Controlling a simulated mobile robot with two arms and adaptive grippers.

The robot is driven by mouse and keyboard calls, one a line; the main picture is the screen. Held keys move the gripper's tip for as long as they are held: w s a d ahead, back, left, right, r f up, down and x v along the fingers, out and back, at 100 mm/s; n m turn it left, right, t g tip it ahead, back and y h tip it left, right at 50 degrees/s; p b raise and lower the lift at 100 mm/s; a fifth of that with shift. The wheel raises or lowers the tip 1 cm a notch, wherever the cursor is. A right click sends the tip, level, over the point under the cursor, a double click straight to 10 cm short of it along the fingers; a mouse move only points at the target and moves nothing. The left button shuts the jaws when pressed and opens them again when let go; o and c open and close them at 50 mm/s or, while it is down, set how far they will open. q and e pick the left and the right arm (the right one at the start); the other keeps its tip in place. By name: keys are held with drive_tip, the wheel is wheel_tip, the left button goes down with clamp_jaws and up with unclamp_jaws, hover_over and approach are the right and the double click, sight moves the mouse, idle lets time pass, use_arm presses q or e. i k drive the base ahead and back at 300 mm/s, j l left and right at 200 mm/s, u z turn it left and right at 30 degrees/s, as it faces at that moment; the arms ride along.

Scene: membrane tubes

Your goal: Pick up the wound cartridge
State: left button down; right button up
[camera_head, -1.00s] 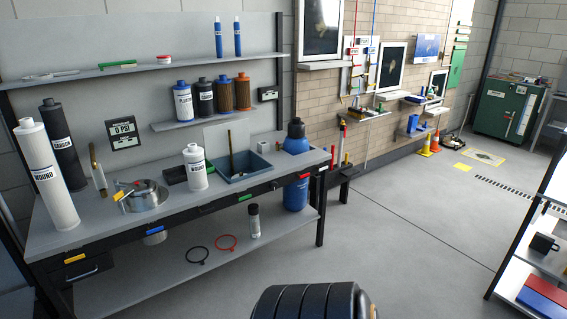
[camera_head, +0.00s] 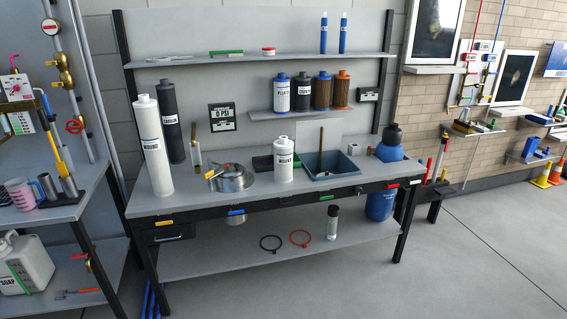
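A tall white cartridge (camera_head: 152,145) with a narrow cap stands upright at the left end of the workbench (camera_head: 196,201); its label read WOUND in the earlier frame. A tall dark cartridge (camera_head: 170,122) stands close behind it on the right. Neither of my grippers is in view.
A metal pot (camera_head: 232,182) and a blue bin (camera_head: 331,168) stand on the bench. Several small cartridges line a lower wall shelf (camera_head: 306,115). A side bench (camera_head: 62,212) with mugs stands left. Open floor (camera_head: 448,268) lies front right.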

sight(282, 148)
drive_tip(key=i+l+u, duration=0.1)
drive_tip(key=i+l, duration=0.6)
drive_tip(key=l, duration=0.15)
drive_tip(key=i+l+u, duration=0.15)
drive_tip(key=i+l, duration=0.5)
drive_tip(key=l, duration=0.3)
drive_tip(key=i+l+u, duration=0.15)
drive_tip(key=i+l, duration=0.2)
drive_tip(key=l, duration=0.15)
drive_tip(key=i+l+u, duration=0.1)
drive_tip(key=i+l, duration=0.2)
drive_tip(key=l, duration=0.2)
drive_tip(key=i+l, duration=0.25)
drive_tip(key=l, duration=0.3)
drive_tip(key=i+l+u, duration=0.15)
drive_tip(key=l, duration=0.4)
drive_tip(key=i, duration=0.1)
